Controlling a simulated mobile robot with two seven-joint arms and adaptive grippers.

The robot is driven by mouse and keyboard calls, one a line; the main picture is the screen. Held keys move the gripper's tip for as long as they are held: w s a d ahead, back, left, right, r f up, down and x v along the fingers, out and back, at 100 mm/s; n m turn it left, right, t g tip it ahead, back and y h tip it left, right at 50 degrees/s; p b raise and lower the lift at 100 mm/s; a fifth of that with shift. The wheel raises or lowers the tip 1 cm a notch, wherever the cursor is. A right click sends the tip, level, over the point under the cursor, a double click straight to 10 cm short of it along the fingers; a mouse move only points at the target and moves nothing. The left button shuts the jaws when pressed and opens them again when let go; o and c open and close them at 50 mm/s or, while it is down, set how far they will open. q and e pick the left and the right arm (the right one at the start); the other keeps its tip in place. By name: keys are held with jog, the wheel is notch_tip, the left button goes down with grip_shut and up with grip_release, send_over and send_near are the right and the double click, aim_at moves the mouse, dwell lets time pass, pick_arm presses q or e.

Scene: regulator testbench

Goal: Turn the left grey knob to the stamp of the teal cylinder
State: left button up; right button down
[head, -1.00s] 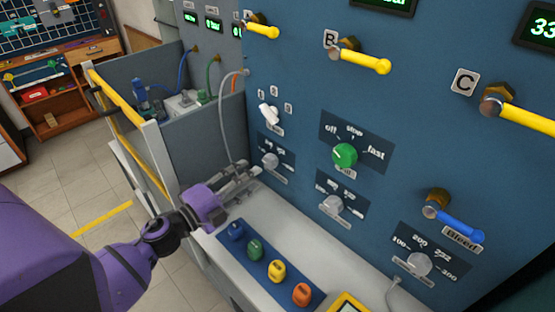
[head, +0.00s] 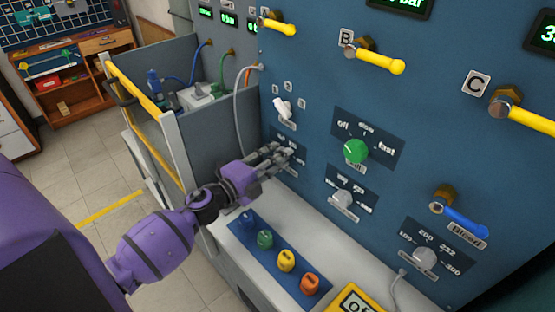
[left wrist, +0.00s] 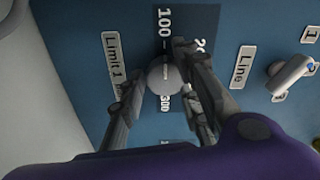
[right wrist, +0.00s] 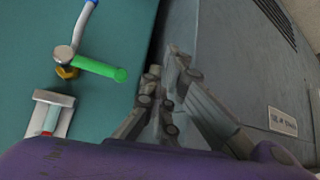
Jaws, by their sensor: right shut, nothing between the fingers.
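The left grey knob (left wrist: 168,77) shows in the left wrist view on a dark plate with numbers including 100 and 300, beside a "Limit 1" label. My left gripper (left wrist: 160,62) is open, with one finger on each side of the knob; I cannot tell if they touch it. In the head view my left gripper (head: 286,156) is at the blue panel and hides this knob. A green cylinder (head: 265,240), the nearest to teal, stands on the blue strip; its stamp is too small to read. My right gripper (right wrist: 160,85) is shut and empty.
Blue, yellow (head: 286,260) and orange (head: 310,284) cylinders share the strip. A white switch (head: 283,108), green knob (head: 355,151) and grey knobs (head: 342,199) are nearby. Yellow levers (head: 378,58) stick out above. The right wrist view shows a green lever (right wrist: 100,68).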

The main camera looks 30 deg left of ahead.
pick_arm(q)
jog(key=shift+f, duration=0.15)
jog(key=c, duration=0.5)
jog(key=shift+s, duration=0.1)
jog(key=shift+c, duration=0.2)
